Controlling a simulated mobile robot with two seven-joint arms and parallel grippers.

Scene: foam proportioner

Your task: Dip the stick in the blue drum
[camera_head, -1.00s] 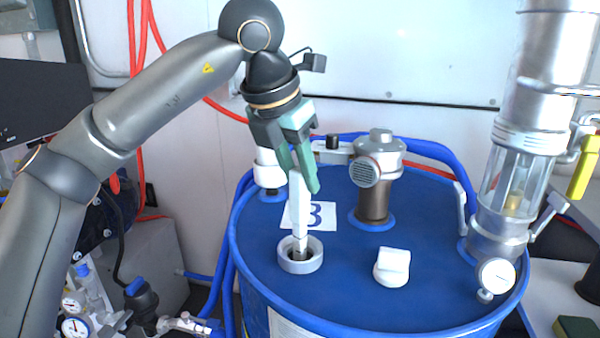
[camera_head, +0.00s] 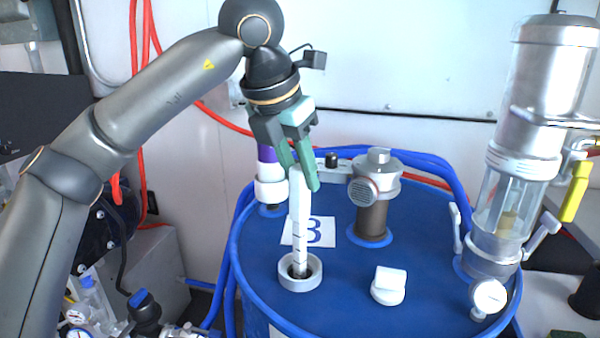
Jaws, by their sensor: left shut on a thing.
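The blue drum (camera_head: 350,290) stands upright in the middle, its blue lid facing up. A grey ring-shaped opening (camera_head: 300,284) sits on the lid near the front left. The white stick (camera_head: 300,235), with dark marks along it, stands nearly upright with its lower end inside the ring. How deep it reaches is hidden. My left gripper (camera_head: 303,178), with green fingers, is shut on the stick's upper end, above the lid. My right gripper is not in view.
A white cap (camera_head: 389,286) lies on the lid right of the opening. A dark capped fitting (camera_head: 373,205) stands behind it, beside a label with a 3 (camera_head: 312,231). A clear-and-metal cylinder (camera_head: 505,190) rises at the right. Blue and red hoses run behind.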

